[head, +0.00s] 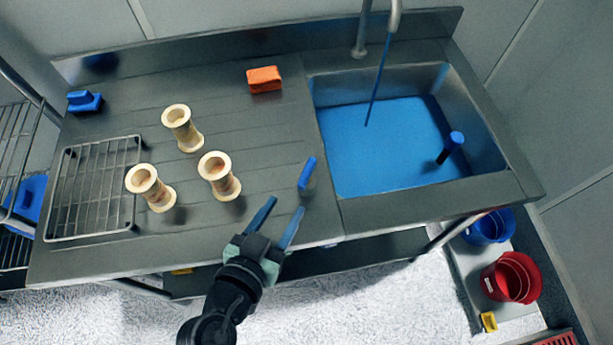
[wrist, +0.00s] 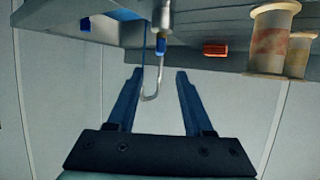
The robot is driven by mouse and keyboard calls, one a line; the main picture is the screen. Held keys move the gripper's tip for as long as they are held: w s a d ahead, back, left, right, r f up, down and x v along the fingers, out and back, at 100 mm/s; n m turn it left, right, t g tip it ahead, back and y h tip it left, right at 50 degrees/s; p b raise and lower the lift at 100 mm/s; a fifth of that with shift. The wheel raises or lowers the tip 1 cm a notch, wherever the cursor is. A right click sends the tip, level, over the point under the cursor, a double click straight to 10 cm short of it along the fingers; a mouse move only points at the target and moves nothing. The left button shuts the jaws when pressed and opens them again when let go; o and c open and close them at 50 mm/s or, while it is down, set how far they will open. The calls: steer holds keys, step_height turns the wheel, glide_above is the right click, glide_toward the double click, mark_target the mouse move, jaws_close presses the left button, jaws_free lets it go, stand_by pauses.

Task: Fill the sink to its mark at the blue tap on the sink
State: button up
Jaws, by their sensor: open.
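The steel sink (head: 482,135) at the right of the head view holds blue liquid (head: 375,150). A thin blue stream (head: 377,88) falls into it from the grey spout (head: 395,14). A blue handle (head: 307,173) stands on the counter at the sink's left edge, and it also shows in the wrist view (wrist: 161,47). A blue upright cylinder (head: 452,147) stands in the sink. I cannot make out a fill mark. My gripper (head: 287,205) is open and empty at the counter's front edge, just short of the handle; its fingers (wrist: 160,72) flank the handle's line in the wrist view.
Several things are on the counter: spools (head: 215,170), an orange sponge (head: 264,79), a wire rack (head: 93,190) and a blue object (head: 84,102). Blue (head: 488,228) and red (head: 512,277) buckets stand at the lower right. The counter around the handle is clear.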

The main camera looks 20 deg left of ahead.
mark_target(306, 173)
steer(key=p+x, duration=0.2)
steer(key=x, duration=1)
steer(key=shift+w+p, duration=0.35)
jaws_close()
